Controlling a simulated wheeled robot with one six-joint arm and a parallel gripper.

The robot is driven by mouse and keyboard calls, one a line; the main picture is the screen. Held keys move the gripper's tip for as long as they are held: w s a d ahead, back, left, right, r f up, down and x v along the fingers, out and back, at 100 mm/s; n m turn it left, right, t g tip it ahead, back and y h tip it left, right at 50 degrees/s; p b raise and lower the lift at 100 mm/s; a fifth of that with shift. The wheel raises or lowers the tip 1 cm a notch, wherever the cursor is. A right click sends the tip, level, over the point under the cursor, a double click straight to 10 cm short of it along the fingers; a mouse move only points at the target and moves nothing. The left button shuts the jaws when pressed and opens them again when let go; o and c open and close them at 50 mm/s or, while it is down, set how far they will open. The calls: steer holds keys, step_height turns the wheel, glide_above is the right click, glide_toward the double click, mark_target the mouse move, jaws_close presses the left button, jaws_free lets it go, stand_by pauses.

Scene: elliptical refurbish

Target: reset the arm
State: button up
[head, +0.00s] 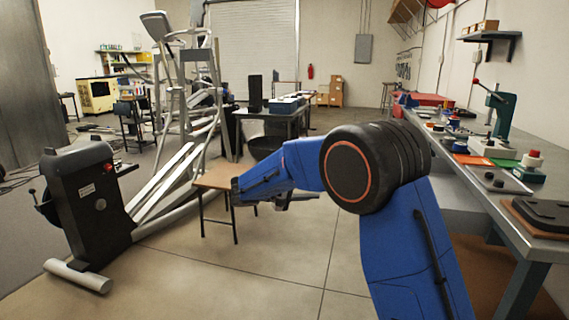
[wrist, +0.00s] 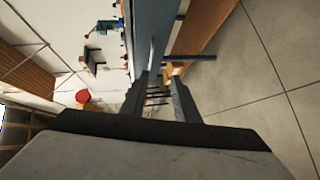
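My blue arm with its black joint reaches out over the floor in the head view, bent toward the left. My gripper (head: 288,200) shows only as a small dark shape beyond the forearm, partly hidden by it. In the wrist view, my gripper (wrist: 159,80) has its two dark fingers apart, with a gap between them. I see nothing held in it. The wrist view is turned on its side and looks along the workbench (wrist: 145,30).
An elliptical trainer (head: 98,200) stands at the left. A small wooden table (head: 216,178) is close behind my forearm. A long workbench (head: 468,180) with tools, including a green press (head: 503,115), runs along the right. Open floor (head: 200,285) lies in front.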

steer(key=s+d+r+m+g+y, duration=0.2)
steer(key=s+d+g+y, duration=0.35)
steer(key=s+d, duration=1.6)
steer(key=s+a+f+m+t+y, duration=0.1)
steer(key=s+f+y, duration=0.2)
steer(key=s, duration=1.1)
steer(key=s+a+f+m+t+y, duration=0.1)
steer(key=s+f+y, duration=0.3)
steer(key=s, duration=1)
steer(key=shift+a+f+t+y, duration=0.2)
steer(key=shift+t+y, duration=0.25)
steer(key=shift+y, duration=0.2)
steer(key=shift+s, duration=0.2)
